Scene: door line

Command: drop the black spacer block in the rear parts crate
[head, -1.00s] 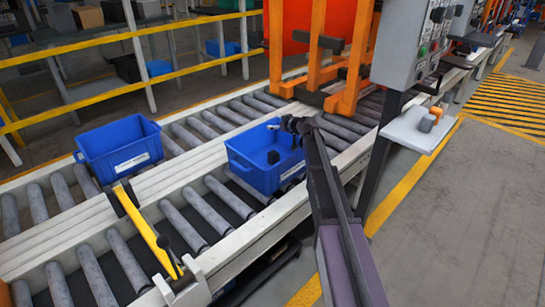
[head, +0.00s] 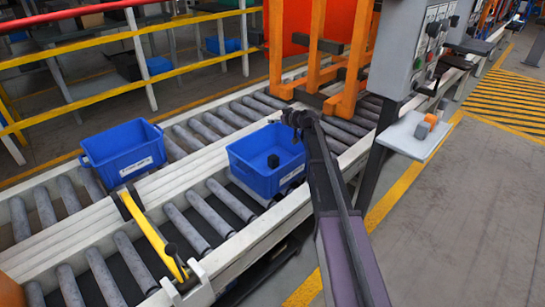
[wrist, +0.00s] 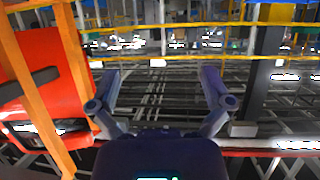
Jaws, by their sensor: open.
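The black spacer block (head: 273,160) sits inside a blue crate (head: 262,185) on the near roller lane, towards its back wall. A second blue crate (head: 125,160) stands on the far lane at the left; its visible inside looks empty. I cannot tell from labels which crate is called rear. My gripper (head: 293,116) is above the back right rim of the near-lane crate, apart from the block. In the wrist view my gripper (wrist: 160,80) has its fingers spread wide with nothing between them. Neither crate nor block is recognisable in that view.
An orange frame (head: 345,60) stands over the rollers behind the near-lane crate. A grey control box (head: 425,45) and a small shelf (head: 405,135) with small blocks are at the right. A yellow bar (head: 150,232) crosses the near lane at the left.

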